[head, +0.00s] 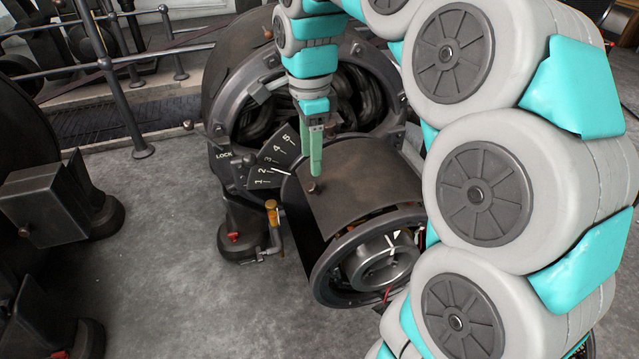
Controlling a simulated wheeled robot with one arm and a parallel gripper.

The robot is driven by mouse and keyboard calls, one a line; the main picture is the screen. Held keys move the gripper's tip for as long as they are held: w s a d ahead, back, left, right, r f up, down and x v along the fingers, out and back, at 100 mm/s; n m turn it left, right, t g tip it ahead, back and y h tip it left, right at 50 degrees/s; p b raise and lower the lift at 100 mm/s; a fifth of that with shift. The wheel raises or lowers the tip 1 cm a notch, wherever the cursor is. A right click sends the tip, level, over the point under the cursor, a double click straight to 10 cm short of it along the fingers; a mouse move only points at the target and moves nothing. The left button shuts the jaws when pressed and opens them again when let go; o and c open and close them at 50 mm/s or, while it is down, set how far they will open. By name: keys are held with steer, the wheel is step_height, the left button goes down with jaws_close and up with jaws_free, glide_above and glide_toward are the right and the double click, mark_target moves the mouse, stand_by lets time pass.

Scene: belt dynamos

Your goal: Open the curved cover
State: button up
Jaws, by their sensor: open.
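The curved cover (368,185) is a dark brown metal panel lying over the upper side of the dynamo's front drum. A small brown knob (315,188) stands on the cover near its left edge. My gripper (316,172) points down from above, with its green fingertips right at the knob. The fingers are seen edge-on and overlap. The jaws are open, and I cannot tell whether they surround or touch the knob. A dark area shows at the drum's left side, below the cover's edge.
A numbered dial plate (270,165) with "LOCK" beside it sits left of the cover. A brass valve (273,215) stands below it. Dark machinery (55,200) is at the left and railings (120,95) behind. Grey floor (170,240) is clear between. My arm hides the right side.

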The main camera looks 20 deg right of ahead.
mark_target(311, 186)
step_height(311, 186, down, 7)
steer(key=shift+a+r, duration=0.1)
stand_by(0.4)
jaws_close()
stand_by(1.3)
